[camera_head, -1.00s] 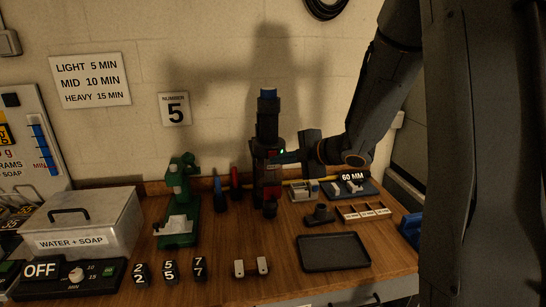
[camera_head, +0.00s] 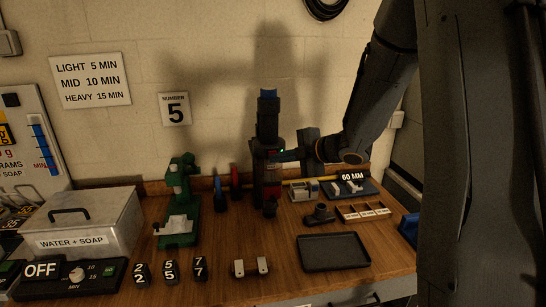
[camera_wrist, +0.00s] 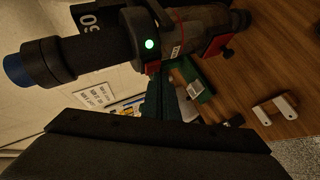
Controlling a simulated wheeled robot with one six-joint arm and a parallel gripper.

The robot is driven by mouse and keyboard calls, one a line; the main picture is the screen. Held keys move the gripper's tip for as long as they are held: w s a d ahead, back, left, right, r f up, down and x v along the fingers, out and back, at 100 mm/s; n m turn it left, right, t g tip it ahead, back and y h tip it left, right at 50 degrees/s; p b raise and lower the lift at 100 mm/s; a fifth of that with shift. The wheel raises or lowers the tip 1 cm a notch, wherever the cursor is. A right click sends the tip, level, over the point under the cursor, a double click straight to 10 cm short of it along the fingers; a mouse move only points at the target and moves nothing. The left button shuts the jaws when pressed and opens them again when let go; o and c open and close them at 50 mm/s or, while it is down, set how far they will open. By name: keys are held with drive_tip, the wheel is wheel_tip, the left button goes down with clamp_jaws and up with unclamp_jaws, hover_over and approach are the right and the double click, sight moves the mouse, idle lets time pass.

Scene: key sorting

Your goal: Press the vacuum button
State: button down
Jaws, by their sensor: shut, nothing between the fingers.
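The vacuum device is a dark upright cylinder with a blue top and red patches (camera_head: 268,110), standing at the back of the workbench. A small green light glows on its side (camera_head: 282,151). In the wrist view the device (camera_wrist: 95,50) lies across the top, and the round green lit button (camera_wrist: 150,44) faces the camera. My gripper (camera_head: 277,156) is shut and empty, right at the device's side near the green light. In the wrist view its dark fingertips (camera_wrist: 159,78) sit just below the button. I cannot tell whether they touch the device.
A green press (camera_head: 178,205) stands left of the device. A metal WATER + SOAP box (camera_head: 110,218) is at left.

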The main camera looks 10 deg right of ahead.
drive_tip(key=shift+w, duration=0.25)
drive_tip(key=shift+s, duration=0.1)
idle(0.3)
drive_tip(key=shift+s, duration=0.8)
drive_tip(key=s+p, duration=0.1)
drive_tip(key=s, duration=0.5)
drive_tip(key=shift+a, duration=0.2)
